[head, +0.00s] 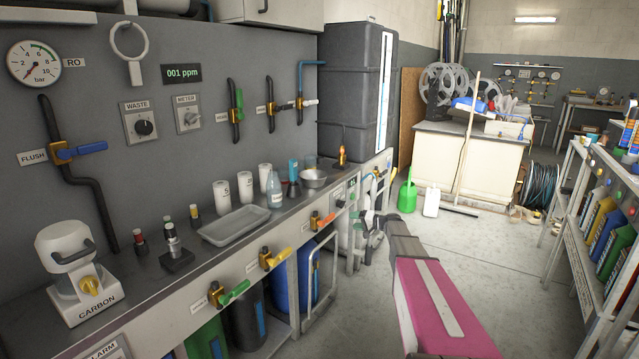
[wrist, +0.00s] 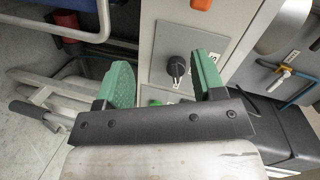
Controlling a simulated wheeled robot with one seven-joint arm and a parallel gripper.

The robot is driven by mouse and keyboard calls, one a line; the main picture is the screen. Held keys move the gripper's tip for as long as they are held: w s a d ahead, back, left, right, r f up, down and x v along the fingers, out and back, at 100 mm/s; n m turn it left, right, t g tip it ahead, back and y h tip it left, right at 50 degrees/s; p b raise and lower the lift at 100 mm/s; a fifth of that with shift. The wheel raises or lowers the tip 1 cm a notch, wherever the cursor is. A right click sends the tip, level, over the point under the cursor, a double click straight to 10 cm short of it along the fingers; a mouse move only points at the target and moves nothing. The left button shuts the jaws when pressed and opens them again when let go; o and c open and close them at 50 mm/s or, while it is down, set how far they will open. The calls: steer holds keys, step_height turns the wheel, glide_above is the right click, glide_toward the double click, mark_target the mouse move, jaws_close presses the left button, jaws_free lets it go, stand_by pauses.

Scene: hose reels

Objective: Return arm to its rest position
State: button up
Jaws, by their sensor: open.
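My gripper (wrist: 164,80) is open in the wrist view, with two green finger pads apart and nothing between them. Beyond the pads is a light grey panel (wrist: 157,40) with a black rotary knob (wrist: 176,67). The knob appears between the pads; whether it is touched I cannot tell, but the pads look clear of it. In the head view my arm (head: 435,305), with a pink link, reaches forward from the lower right. Its end (head: 372,222) is near the far end of the bench front, small and partly hard to make out.
A bench (head: 262,222) with valves and cups runs along the left wall. A tall dark tank (head: 350,85) stands at its far end. Shelves with bottles (head: 605,215) line the right. A green watering can (head: 407,195) and white jug (head: 431,202) stand on the floor. The middle floor (head: 510,270) is clear.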

steer(key=s+a+f+n+g+h, duration=0.1)
steer(key=s+a+f+g+h, duration=0.15)
steer(key=s, duration=0.55)
steer(key=s+a+f+g+h, duration=0.15)
steer(key=s+a, duration=0.25)
steer(key=s, duration=0.4)
steer(key=s+d+n+g+h, duration=0.1)
steer(key=s+g+h, duration=0.3)
steer(key=s, duration=2.5)
steer(key=d+h, duration=0.1)
steer(key=h, duration=0.4)
steer(key=shift+f, duration=0.2)
